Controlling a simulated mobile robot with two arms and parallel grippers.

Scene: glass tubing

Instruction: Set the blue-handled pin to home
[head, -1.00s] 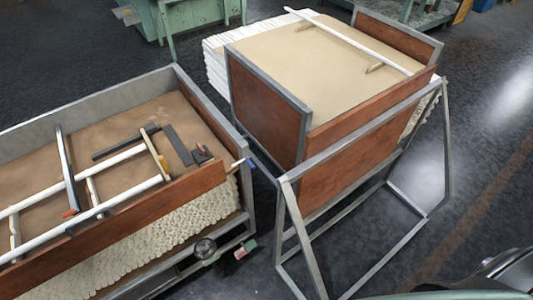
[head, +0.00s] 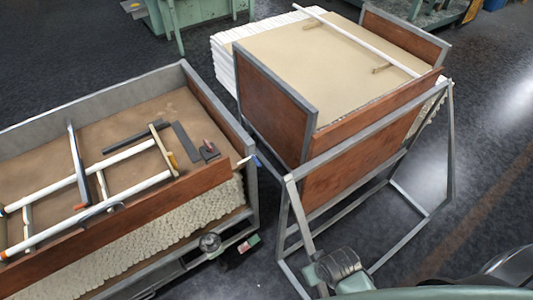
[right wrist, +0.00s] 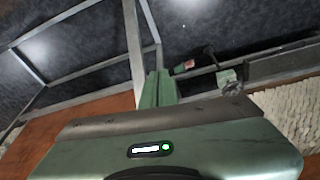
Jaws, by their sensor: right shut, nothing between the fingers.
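A small pale pin (head: 243,161) sticks out at the right corner of the left wooden crate, beside its grey metal post. In the head view my right wrist (head: 340,266) is low at the bottom centre, in front of the grey metal frame and well apart from the pin. The fingertips cannot be made out there. My left gripper is not in view.
The left crate (head: 215,175) holds white tubes and dark tools. A round knob (head: 209,242) and a red-and-green piece (head: 249,243) sit on its lower rail. The grey A-frame (head: 452,150) stands against the right crate (head: 275,95). A narrow gap separates the crates.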

